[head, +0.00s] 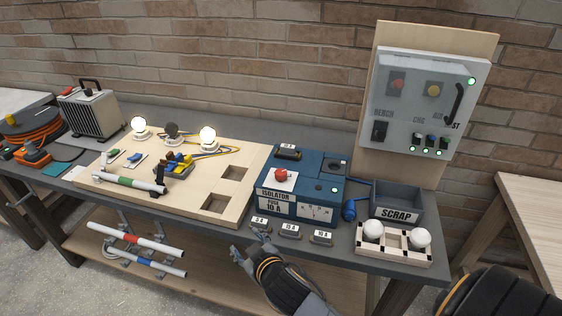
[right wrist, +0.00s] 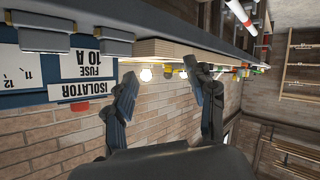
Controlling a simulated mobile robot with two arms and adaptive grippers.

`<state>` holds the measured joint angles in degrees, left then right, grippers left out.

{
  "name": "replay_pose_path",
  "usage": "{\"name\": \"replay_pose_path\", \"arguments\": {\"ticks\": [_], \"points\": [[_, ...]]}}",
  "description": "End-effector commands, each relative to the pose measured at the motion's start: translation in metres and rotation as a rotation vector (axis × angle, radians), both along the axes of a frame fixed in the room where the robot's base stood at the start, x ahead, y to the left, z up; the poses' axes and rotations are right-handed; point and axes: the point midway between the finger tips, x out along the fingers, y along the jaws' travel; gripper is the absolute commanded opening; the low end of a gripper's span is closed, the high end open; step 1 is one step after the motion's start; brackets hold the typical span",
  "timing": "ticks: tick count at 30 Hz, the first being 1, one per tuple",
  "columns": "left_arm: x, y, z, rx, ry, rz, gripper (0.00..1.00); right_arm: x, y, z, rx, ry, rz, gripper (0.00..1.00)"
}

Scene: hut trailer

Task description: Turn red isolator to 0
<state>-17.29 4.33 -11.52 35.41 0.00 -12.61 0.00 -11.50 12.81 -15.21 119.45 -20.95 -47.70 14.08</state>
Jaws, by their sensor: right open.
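The red isolator knob (head: 281,174) sits on a white plate on top of the blue box (head: 328,188), above the label "ISOLATOR FUSE 10 A". The knob's exact setting is too small to read. My right gripper (head: 249,246) is open and empty at the bench's front edge, below and left of the box, apart from the knob. In the right wrist view the open fingers (right wrist: 166,88) show with nothing between them. My left gripper is not in view.
Several labelled fuse blocks (head: 290,231) line the bench edge by my right gripper. Right of the box are a scrap bin (head: 398,214) and a bulb tray (head: 393,248). A wooden board (head: 225,168) with two lit bulbs lies left. A switch panel (head: 425,95) stands behind.

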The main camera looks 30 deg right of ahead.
Motion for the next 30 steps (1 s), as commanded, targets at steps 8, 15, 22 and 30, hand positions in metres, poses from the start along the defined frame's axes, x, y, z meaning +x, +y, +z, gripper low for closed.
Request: {"name": "replay_pose_path", "arguments": {"ticks": [8,15,22,30], "points": [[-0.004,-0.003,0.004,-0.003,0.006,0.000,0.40,0.086,0.048,0.139,-0.114,-0.527,0.231,0.55],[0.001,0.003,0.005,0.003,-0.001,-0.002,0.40,0.115,0.138,0.227,-0.322,-0.912,0.730,0.55],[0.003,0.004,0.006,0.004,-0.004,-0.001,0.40,0.121,0.176,0.210,-0.626,-0.859,1.346,0.55],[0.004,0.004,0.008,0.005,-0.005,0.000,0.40,0.148,0.046,0.164,-0.944,-0.123,1.768,0.55]]}}
